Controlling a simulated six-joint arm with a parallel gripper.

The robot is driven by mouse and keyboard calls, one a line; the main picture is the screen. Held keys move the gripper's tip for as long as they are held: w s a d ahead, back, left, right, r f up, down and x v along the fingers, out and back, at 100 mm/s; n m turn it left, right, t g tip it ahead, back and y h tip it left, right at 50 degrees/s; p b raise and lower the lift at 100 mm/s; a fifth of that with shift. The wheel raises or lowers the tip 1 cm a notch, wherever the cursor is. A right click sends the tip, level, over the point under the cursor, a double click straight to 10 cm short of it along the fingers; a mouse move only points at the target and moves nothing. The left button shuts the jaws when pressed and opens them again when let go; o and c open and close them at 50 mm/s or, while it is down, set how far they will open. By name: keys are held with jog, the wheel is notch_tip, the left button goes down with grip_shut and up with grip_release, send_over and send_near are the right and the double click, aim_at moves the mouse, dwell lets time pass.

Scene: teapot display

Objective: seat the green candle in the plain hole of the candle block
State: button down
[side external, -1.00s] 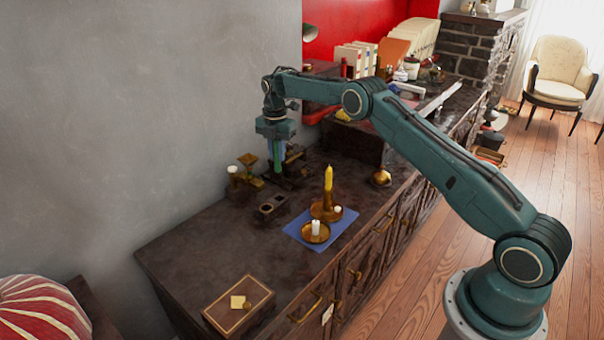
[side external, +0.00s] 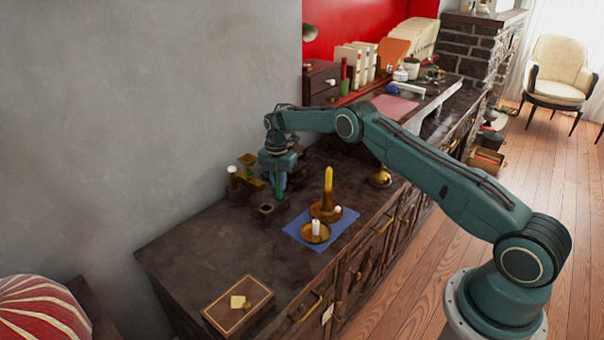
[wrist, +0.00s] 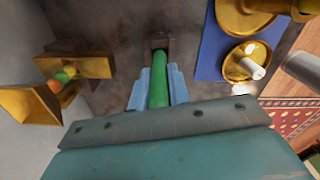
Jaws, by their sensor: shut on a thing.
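My gripper (side external: 280,178) is shut on the green candle (side external: 281,184), which hangs upright between the jaws. In the wrist view the green candle (wrist: 158,88) lies between the two pale blue fingers (wrist: 159,92), its far end pointing at the dark candle block (wrist: 160,36). In the side view the candle block (side external: 265,213) stands on the dark cabinet top; its near-left hole shows open. Its other end is behind the candle. The candle's lower end overlaps that end in the picture; I cannot tell whether it is above the hole or in it.
To the right, a blue cloth (side external: 340,228) bears a yellow candle (side external: 328,180) and a brass dish (side external: 314,238) with a white candle. The front-left cabinet top is clear up to a box (side external: 238,306).

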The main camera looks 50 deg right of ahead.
aim_at(279, 198)
jog(key=shift+f, duration=1.6)
jog(key=shift+f, duration=0.2)
jog(key=c, duration=1.3)
grip_release()
jog(key=shift+r, duration=0.15)
notch_tip(279, 198, up, 12)
jog(key=shift+f, duration=0.15)
jog(key=shift+r, duration=0.2)
